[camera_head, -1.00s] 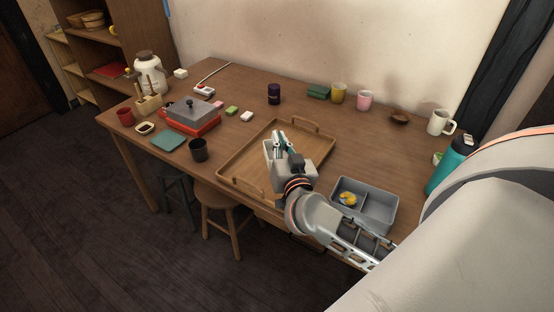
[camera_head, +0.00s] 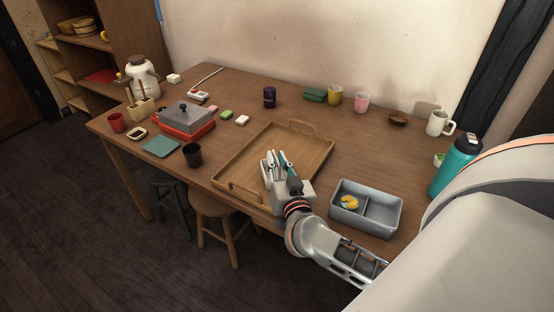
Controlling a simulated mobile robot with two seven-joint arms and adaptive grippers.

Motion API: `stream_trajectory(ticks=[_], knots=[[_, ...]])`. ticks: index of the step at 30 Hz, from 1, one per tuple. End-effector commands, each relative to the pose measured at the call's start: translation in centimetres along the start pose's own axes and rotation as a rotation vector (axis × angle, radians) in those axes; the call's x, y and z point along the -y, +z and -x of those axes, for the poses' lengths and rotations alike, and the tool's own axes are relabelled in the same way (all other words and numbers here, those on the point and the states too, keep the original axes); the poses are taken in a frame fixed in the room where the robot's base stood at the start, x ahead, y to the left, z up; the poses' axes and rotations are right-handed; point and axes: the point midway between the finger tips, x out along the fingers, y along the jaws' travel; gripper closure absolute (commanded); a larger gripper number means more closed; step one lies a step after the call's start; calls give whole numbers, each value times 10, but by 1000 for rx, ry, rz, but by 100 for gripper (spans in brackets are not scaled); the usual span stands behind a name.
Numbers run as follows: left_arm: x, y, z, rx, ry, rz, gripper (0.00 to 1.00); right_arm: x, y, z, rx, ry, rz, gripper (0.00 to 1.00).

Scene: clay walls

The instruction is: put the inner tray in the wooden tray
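The wooden tray (camera_head: 232,160) lies flat near the middle of the table, with a raised handle at each end. A grey divided tray (camera_head: 385,228), which looks like the inner tray, stands on the table to its right, apart from it. A small yellow and blue item (camera_head: 350,202) lies in its left compartment. My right gripper (camera_head: 278,162) is over the front right part of the wooden tray. Its fingers look spread, with nothing visible between them. My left gripper is not in view.
A teal bottle (camera_head: 456,165) stands right of the grey tray, close to my arm. A dark cup (camera_head: 192,155) stands left of the wooden tray. Mugs line the back, including a white one (camera_head: 438,123).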

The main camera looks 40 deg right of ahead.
Motion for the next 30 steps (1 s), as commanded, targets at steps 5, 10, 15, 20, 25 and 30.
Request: stream_trajectory(ticks=[5, 10, 15, 20, 25, 30], knots=[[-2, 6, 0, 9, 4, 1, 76, 0, 0, 0, 0, 0, 0, 79], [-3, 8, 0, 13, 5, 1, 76, 0, 0, 0, 0, 0, -1, 79], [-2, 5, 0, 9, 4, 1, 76, 1, -3, 11, 2, -1, -1, 79], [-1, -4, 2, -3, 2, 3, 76, 1, -4, 41, 2, 0, -1, 79], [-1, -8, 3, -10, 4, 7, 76, 0, -3, 77, 3, 1, -2, 79], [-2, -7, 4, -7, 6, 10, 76, 1, -3, 104, 1, 0, -1, 79]])
